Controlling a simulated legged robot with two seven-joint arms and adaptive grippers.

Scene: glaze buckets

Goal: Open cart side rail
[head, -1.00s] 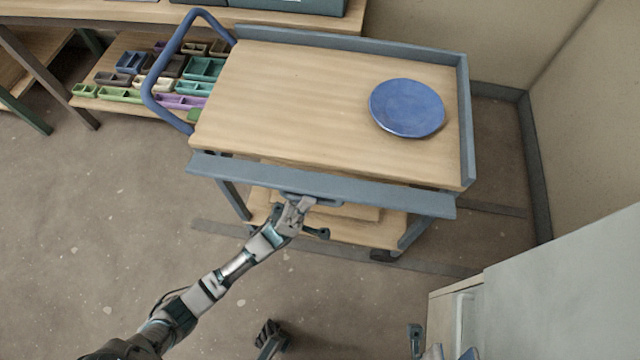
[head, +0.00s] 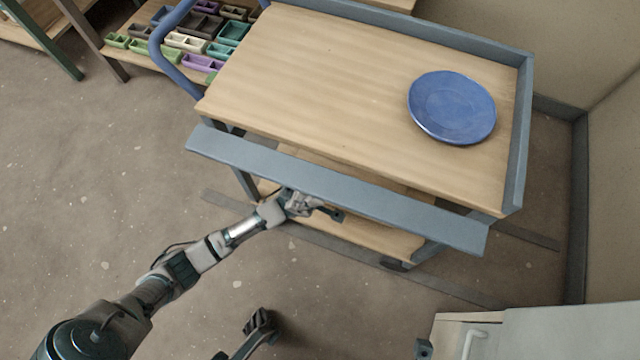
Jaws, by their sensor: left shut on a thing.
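The cart (head: 350,95) has a wooden top. Its near side rail (head: 335,185) is a long grey-blue bar, tilted outward along the front edge, with a gap between it and the top. My left gripper (head: 303,204) is at the lower edge of this rail, near its middle, and is shut on it. The rail hides part of the fingers and whatever grip piece is under it.
A blue plate (head: 452,107) lies on the cart top at the right. A blue push handle (head: 172,62) is at the cart's left end. Small coloured trays (head: 186,42) fill a shelf behind. A pale cabinet (head: 570,333) stands at lower right. The floor at left is clear.

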